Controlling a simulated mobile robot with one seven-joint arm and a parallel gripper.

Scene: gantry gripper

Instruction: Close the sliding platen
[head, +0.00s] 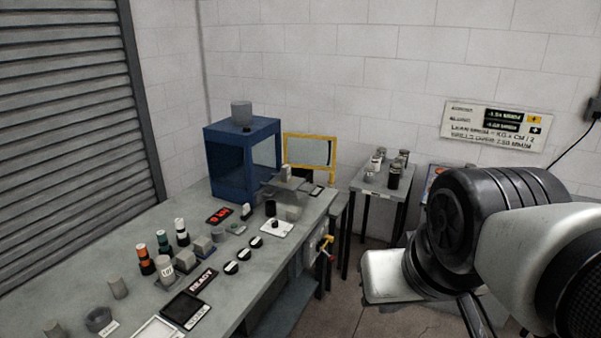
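A blue box-shaped cabinet (228,165) stands at the far end of the workbench, with a grey cylinder on its top. In front of its right side is a small press-like device with a flat grey plate (291,183), which may be the sliding platen; it is too small to tell how far out it is. My arm fills the right side of the head view, well to the right of the bench and apart from the device. No fingertips of my gripper can be made out.
The grey workbench (125,238) carries several knobs, jars, weights and labelled displays. A yellow-framed panel (312,151) stands beside the cabinet. A small side table (378,186) holds several jars. Open floor (345,315) lies between bench and arm.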

